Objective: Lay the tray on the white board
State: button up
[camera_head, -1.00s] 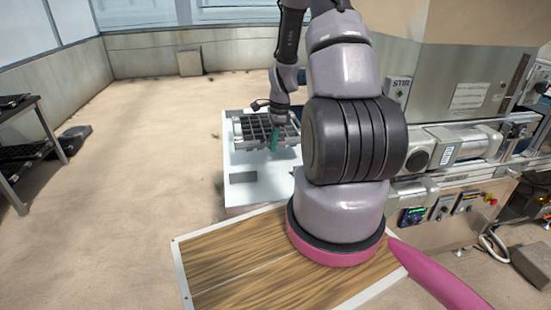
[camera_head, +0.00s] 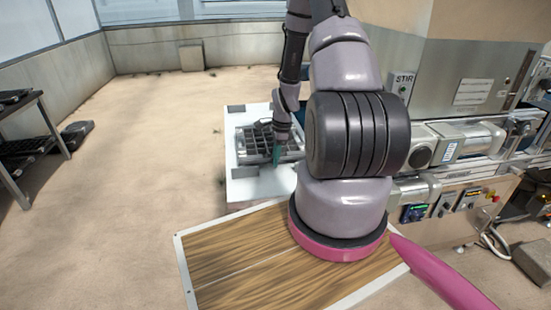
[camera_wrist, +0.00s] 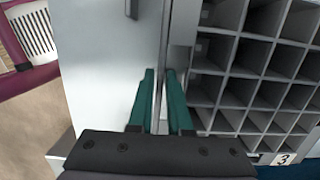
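The tray (camera_head: 243,151) is a dark grey grid of square cells. In the head view it lies flat over the middle of the white board (camera_head: 240,187); a gap under it cannot be made out. My gripper (camera_head: 277,155) is at the tray's near right part, pointing down. In the wrist view, the teal fingers of my gripper (camera_wrist: 161,85) stand on both sides of the thin rim of the tray (camera_wrist: 218,72), closed on it. The tray's cells are on the right and the pale board (camera_wrist: 105,60) is on the left. A small plate marked 3 shows on the tray's side.
A wooden-topped table with a white edge (camera_head: 178,250) stands in front. The machine with a STIR label (camera_head: 402,84) is on the right. A dark rack (camera_head: 42,125) stands at the far left. The floor between rack and board is free.

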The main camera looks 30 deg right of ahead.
jog(key=shift+o, duration=0.9)
jog(key=s+a+r+n+t, duration=0.1)
jog(key=a+r+n, duration=0.15)
jog(key=r, duration=0.85)
jog(key=s+a+r+n+t, duration=0.1)
jog(key=s+r+n, duration=0.15)
jog(key=r, duration=0.95)
jog(key=a+r+n+t, duration=0.1)
jog(key=a+r+n, duration=0.15)
jog(key=r, duration=0.85)
jog(key=s+a+r+n+t, duration=0.1)
jog(key=s+a+r+n, duration=0.2)
jog(key=s+r, duration=0.4)
jog(key=s+a+r+n+t, duration=0.2)
jog(key=s+a+r+n, duration=0.2)
jog(key=s, duration=0.5)
notch_tip(320, 180, up, 3)
jog(key=shift+a+n+t, duration=0.2)
jog(key=shift+n+t, duration=0.1)
jog(key=shift+n, duration=0.95)
